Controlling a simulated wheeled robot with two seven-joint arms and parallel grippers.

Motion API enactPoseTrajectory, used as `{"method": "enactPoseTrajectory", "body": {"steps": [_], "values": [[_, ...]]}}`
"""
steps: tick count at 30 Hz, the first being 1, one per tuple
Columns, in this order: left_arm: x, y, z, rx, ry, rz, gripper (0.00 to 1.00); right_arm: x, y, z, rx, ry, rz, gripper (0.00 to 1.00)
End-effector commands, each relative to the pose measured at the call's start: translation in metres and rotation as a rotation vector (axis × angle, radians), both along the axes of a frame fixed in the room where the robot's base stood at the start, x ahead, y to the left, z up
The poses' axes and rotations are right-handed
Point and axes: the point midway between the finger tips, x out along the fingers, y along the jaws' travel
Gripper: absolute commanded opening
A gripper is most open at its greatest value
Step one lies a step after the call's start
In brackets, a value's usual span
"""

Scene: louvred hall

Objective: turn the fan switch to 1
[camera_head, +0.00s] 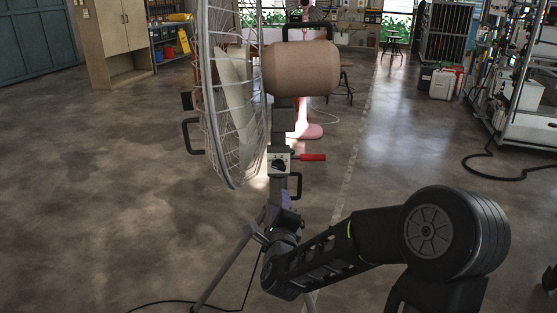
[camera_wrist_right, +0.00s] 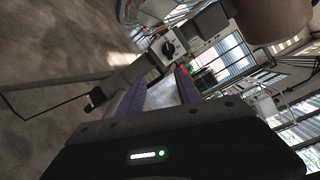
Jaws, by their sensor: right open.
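The fan (camera_head: 228,95) stands in the middle of the head view, with a round wire cage, a brown motor housing (camera_head: 301,68) and a grey post on splayed legs. The fan switch (camera_head: 279,163) is a black knob on a pale plate on the post below the motor. It also shows in the wrist view (camera_wrist_right: 172,46), beyond the fingertips. I cannot read its marks. My right gripper (camera_head: 287,198) is just below the switch, apart from it. In the wrist view its purple fingers (camera_wrist_right: 161,80) are spread and empty. My left gripper is not in view.
A pink stand (camera_head: 308,131) is behind. A wheeled rack (camera_head: 530,110) stands at right. The floor at left is clear.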

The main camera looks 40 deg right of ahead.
Motion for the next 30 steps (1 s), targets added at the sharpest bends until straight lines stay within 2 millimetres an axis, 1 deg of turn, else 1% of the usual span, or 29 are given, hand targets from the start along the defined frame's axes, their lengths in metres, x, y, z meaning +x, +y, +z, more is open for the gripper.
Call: {"method": "enactPoseTrajectory", "body": {"steps": [1,2,4,6,7,9,11,13,23,30], "values": [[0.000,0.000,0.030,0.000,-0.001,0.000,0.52,0.006,-0.002,0.010,0.024,0.020,0.002,0.35],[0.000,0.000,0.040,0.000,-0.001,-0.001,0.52,0.009,-0.003,0.009,0.031,0.026,0.004,0.34],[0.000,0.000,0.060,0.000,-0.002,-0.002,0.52,0.018,-0.008,0.007,0.037,0.035,0.005,0.34],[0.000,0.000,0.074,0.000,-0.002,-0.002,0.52,0.026,-0.013,0.005,0.029,0.034,0.005,0.34],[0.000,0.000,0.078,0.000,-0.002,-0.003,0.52,0.029,-0.015,0.003,0.021,0.030,0.004,0.34],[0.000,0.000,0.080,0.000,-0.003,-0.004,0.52,0.035,-0.021,0.002,-0.009,0.009,0.001,0.34],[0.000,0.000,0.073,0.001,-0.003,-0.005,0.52,0.040,-0.026,0.009,-0.056,-0.027,-0.003,0.34],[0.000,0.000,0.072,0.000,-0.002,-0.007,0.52,0.040,-0.027,0.014,-0.074,-0.039,-0.004,0.34],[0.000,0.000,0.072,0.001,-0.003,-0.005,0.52,0.040,-0.027,0.015,-0.074,-0.038,-0.005,0.34],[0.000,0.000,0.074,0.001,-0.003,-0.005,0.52,0.051,-0.035,0.015,-0.073,-0.039,-0.006,0.34]]}}
